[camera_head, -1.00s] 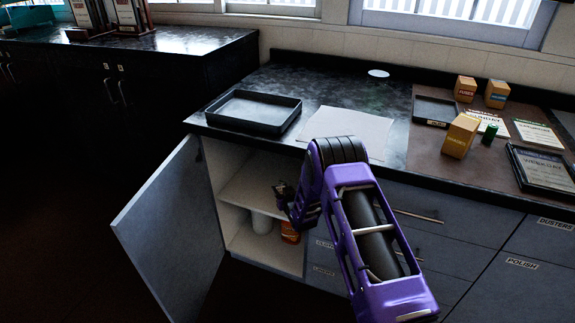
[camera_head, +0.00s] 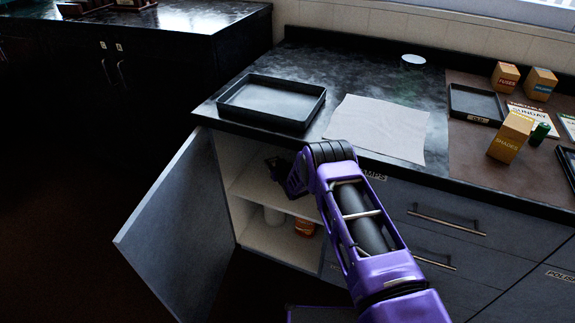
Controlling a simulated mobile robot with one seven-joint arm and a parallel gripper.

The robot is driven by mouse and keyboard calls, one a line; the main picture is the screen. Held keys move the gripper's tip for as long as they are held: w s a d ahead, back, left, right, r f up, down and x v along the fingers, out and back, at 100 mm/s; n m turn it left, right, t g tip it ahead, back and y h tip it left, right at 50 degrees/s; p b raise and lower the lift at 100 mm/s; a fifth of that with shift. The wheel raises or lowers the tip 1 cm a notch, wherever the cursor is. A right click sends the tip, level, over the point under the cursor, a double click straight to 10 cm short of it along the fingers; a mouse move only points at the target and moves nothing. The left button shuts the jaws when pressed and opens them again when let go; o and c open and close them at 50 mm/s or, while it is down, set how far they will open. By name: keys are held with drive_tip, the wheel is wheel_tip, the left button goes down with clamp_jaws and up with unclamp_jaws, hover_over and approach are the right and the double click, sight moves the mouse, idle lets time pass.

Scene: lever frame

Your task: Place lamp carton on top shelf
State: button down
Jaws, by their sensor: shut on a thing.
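My gripper (camera_head: 277,165) is dark and small in view. It reaches into the upper opening of the open cupboard, above the top shelf (camera_head: 262,190). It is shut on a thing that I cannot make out. My purple wrist and the shadow hide much of that space. I cannot make out a lamp carton with certainty; if it is in my gripper, it is hidden. On the counter are a carton marked SHADES (camera_head: 509,138), one marked FUSES (camera_head: 505,77) and one with a blue label (camera_head: 540,83) too small to read.
The cupboard door (camera_head: 180,215) stands open to the left. A black tray (camera_head: 270,121) and a pale sheet (camera_head: 378,128) lie on the counter above. Drawers with bar handles (camera_head: 447,221) are to the right.

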wheel_tip(320, 180, down, 8)
drive_tip(key=shift+r+b, duration=0.15)
drive_tip(key=shift+b, duration=0.6)
drive_tip(key=shift+c, duration=2.3)
unclamp_jaws()
drive_tip(key=shift+s+d+r, duration=0.1)
drive_tip(key=shift+s+r, duration=0.1)
drive_tip(key=shift+s, duration=0.05)
drive_tip(key=p+v, duration=0.3)
drive_tip(key=v, duration=0.8)
drive_tip(key=shift+s+d+p, duration=0.1)
drive_tip(key=shift+s+p, duration=0.15)
drive_tip(key=shift+p, duration=0.15)
